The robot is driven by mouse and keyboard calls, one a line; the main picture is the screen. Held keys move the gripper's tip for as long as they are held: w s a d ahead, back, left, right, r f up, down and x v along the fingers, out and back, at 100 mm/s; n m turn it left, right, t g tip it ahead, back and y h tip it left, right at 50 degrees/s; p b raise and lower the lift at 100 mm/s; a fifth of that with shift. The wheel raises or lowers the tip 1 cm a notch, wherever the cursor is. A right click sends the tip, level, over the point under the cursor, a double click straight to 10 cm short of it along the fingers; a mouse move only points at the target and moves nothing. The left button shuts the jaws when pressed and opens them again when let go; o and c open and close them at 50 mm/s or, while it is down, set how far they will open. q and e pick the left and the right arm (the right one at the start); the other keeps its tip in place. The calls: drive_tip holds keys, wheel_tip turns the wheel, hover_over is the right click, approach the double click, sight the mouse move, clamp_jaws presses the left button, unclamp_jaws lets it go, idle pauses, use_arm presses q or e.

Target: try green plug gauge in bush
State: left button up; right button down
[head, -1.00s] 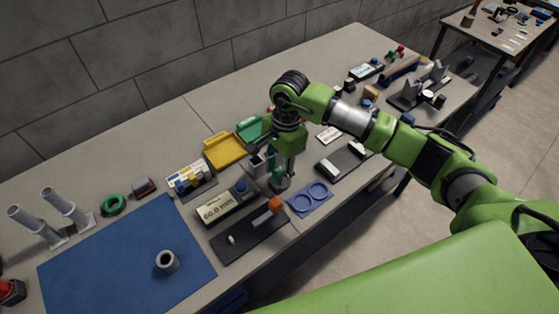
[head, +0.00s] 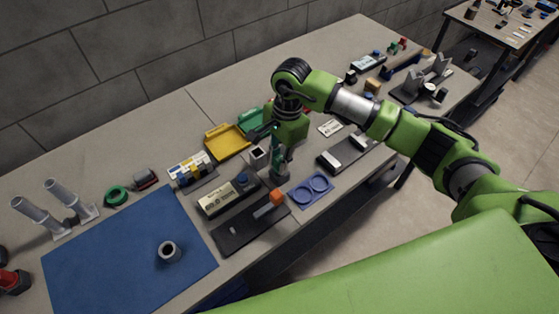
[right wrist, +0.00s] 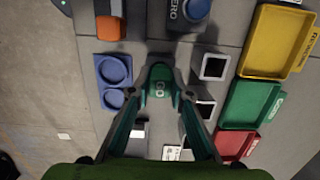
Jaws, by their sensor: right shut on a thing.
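My right gripper (head: 278,170) is shut on the green plug gauge and points down over the workbench, between a grey square socket and the blue two-ring tray. The bush (head: 170,251), a short grey ring with an open bore, stands upright on the blue mat (head: 105,262) at the lower left, well apart from the gripper. My left gripper is not in view.
Grey square sockets (right wrist: 214,66) stand close beside the gripper. The dark stand with an orange block (head: 277,197), the label block (head: 228,195) and the blue two-ring tray (head: 311,189) are nearby. Yellow (head: 227,142) and green trays lie behind. The mat around the bush is clear.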

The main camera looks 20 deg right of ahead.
drive_tip(key=shift+r+p, duration=0.75)
drive_tip(key=shift+r, duration=1.7)
drive_tip(key=shift+a, duration=0.1)
